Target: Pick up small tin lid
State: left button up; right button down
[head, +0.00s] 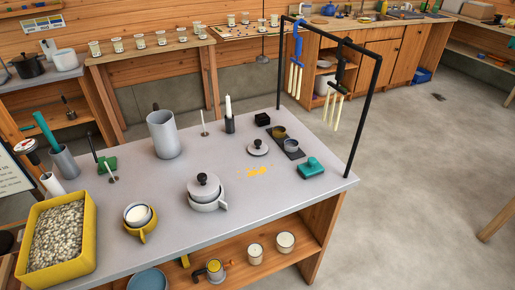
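A small round grey lid (257,151) with a black knob lies on the grey tabletop, right of the middle, beside a dark tray. A second, larger grey lid (204,189) with a black knob sits on a light grey pot (208,206) with a side handle, nearer the front. The smaller lid lies apart from the pot and nothing covers it. Neither of my grippers shows in the head view.
A dark tray (277,142) with small cups and a teal butter-dish-like object (311,168) are right of the lid. Yellow bits (257,171) lie in front. A black rack (361,120) with hanging utensils stands at the right edge. A grey jug (163,134) stands left.

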aim_at(258, 147)
jog(key=l+u, duration=0.15)
jog(key=u, duration=1.25)
jog(key=l+u, duration=0.45)
jog(key=k+l+u, duration=0.15)
jog(key=l+u, duration=0.3)
jog(key=k+l+u, duration=0.5)
jog(key=l, duration=0.2)
jog(key=i, duration=0.05)
